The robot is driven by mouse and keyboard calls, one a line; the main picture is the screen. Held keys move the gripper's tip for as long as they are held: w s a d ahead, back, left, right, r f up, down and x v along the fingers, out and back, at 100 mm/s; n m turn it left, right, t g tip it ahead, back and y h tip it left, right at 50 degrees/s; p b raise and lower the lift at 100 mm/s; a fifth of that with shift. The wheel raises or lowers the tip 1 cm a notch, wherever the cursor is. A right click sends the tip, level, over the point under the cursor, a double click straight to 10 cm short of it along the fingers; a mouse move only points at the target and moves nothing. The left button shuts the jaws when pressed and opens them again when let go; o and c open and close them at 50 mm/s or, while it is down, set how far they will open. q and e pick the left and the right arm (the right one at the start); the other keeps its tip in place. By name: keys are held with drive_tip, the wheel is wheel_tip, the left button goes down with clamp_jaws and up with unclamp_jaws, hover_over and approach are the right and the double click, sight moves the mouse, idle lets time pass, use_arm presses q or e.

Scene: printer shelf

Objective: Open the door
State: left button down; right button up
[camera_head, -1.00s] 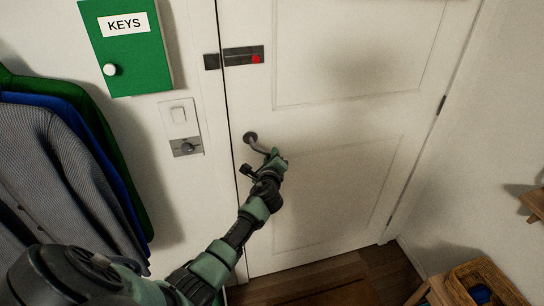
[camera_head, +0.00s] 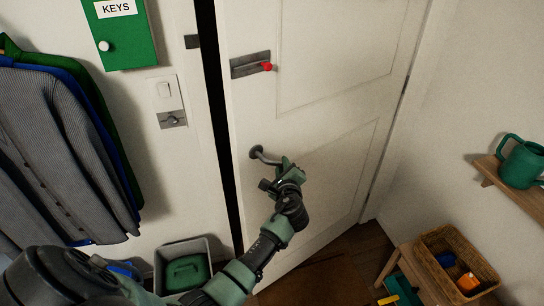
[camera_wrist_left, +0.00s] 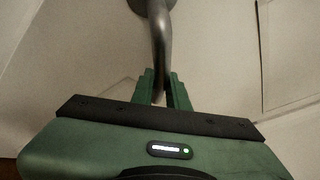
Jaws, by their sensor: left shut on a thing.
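The white door (camera_head: 300,120) stands partly open, with a dark gap along its left edge beside the frame. Its hinges are on the right. A grey lever handle (camera_head: 257,153) is on the door's left side. My left gripper (camera_head: 286,166) is shut on the handle's lever. In the left wrist view the two green fingers (camera_wrist_left: 163,88) close around the handle (camera_wrist_left: 162,40). A slide latch (camera_head: 250,64) with a red knob (camera_head: 267,66) is on the door above the handle, apart from its strike plate (camera_head: 192,41) on the frame. My right gripper is not in view.
A green key cabinet (camera_head: 122,38) and a switch (camera_head: 164,90) are on the left wall, next to hanging jackets (camera_head: 60,140). A grey bin (camera_head: 178,248) stands below.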

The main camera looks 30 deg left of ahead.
use_arm(q)
drive_tip(key=s+d, duration=0.2)
drive_tip(key=d, duration=0.6)
drive_tip(key=shift+s+d+f, duration=0.15)
drive_tip(key=shift+d+f, duration=0.05)
drive_tip(key=shift+d, duration=0.05)
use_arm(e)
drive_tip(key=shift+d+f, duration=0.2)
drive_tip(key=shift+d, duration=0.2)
use_arm(q)
drive_tip(key=c, duration=1.4)
unclamp_jaws()
drive_tip(key=shift+r, duration=0.1)
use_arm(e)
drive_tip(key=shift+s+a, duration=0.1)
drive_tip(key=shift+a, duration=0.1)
use_arm(q)
drive_tip(key=b+v, duration=0.2)
drive_tip(key=v, duration=0.5)
drive_tip(key=shift+s+d, duration=0.2)
drive_tip(key=shift+s, duration=0.15)
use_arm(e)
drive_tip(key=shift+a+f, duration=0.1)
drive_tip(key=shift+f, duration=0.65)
